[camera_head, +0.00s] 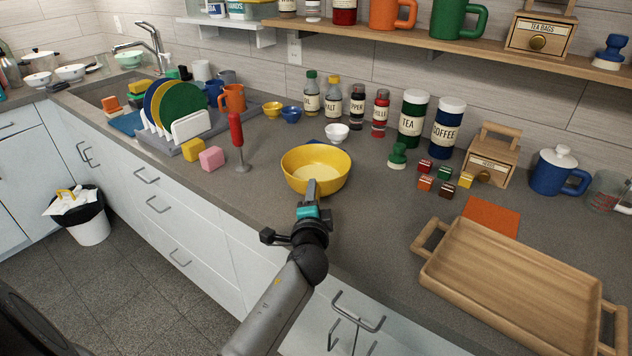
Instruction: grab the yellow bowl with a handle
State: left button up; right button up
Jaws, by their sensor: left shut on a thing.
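The large yellow bowl (330,181) stands upright on the grey counter near its front edge; I see no handle on it. My left gripper (312,190) reaches in from below and is shut on the near rim of the bowl. The fingers hide a small part of that rim. My right gripper is not in view.
A wooden tray (437,283) lies to the right, with an orange mat (491,215) behind it. A red-handled tool (237,132) stands left of the bowl, near a dish rack with plates (184,108). A small white bowl (337,132) and several bottles stand behind.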

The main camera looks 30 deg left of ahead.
pick_arm(q)
jog(key=shift+f, duration=0.1)
grip_shut()
dwell(0.5)
jog(key=shift+r, duration=0.25)
